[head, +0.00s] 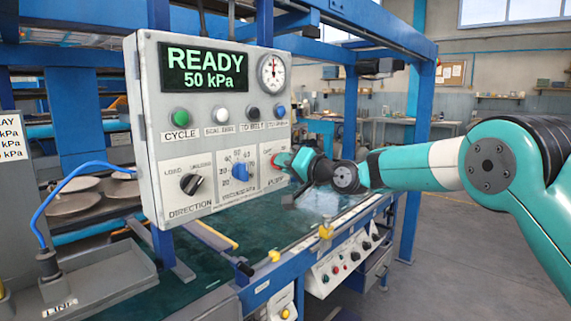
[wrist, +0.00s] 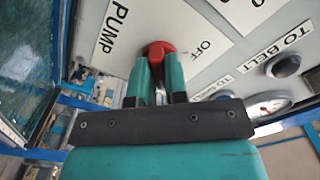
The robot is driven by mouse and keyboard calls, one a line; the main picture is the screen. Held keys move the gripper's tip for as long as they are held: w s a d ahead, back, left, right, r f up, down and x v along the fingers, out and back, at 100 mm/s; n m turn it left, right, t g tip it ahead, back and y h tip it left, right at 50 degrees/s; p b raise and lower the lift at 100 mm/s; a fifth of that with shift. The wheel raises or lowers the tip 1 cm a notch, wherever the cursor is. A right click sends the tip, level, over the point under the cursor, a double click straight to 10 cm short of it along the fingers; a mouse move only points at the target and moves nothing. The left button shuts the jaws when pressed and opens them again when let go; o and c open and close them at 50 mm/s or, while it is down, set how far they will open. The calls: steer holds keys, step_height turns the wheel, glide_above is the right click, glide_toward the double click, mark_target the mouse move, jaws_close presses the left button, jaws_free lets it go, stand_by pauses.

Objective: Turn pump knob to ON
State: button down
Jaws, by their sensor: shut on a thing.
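The red pump knob (wrist: 157,47) is on the grey control panel (head: 146,95), beside the PUMP label (wrist: 113,27) and an OFF mark (wrist: 206,45) in the wrist view. My gripper (wrist: 158,76) is shut on the knob, with one teal finger on each side of it. In the head view my gripper (head: 284,161) reaches the panel's lower right corner from the right and covers most of the knob. The ON mark is not readable, and I cannot tell the knob's exact angle.
The panel's display (head: 207,69) reads READY 50 kPa. The direction knob (head: 190,184) and blue pressure knob (head: 240,171) sit to the left of my gripper. A row of buttons (head: 180,116) and a gauge (head: 272,73) are above. A blue frame post (head: 419,150) stands behind my arm.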

steer(key=c, duration=1.1)
jaws_free()
steer(key=shift+c, duration=0.2)
steer(key=shift+d, duration=0.1)
steer(key=b+v, duration=0.5)
steer(key=v, duration=1.2)
steer(key=shift+s, duration=0.2)
steer(key=shift+d, duration=0.15)
steer(key=s+a+f+n+g+h+p, duration=0.2)
steer(key=s+n+g+h+p, duration=0.3)
steer(key=s, duration=1.1)
steer(key=s+d+f+g+h+p, duration=0.1)
steer(key=s+d+f+g+h, duration=0.1)
steer(key=s, duration=0.7)
steer(key=s+d+f+g+h+p, duration=0.1)
steer(key=s+d+f+g+h, duration=0.2)
steer(key=s+d, duration=0.3)
steer(key=s+g, duration=0.1)
steer(key=s, duration=0.3)
steer(key=shift+d+f+n, duration=0.2)
steer(key=shift+n, duration=0.2)
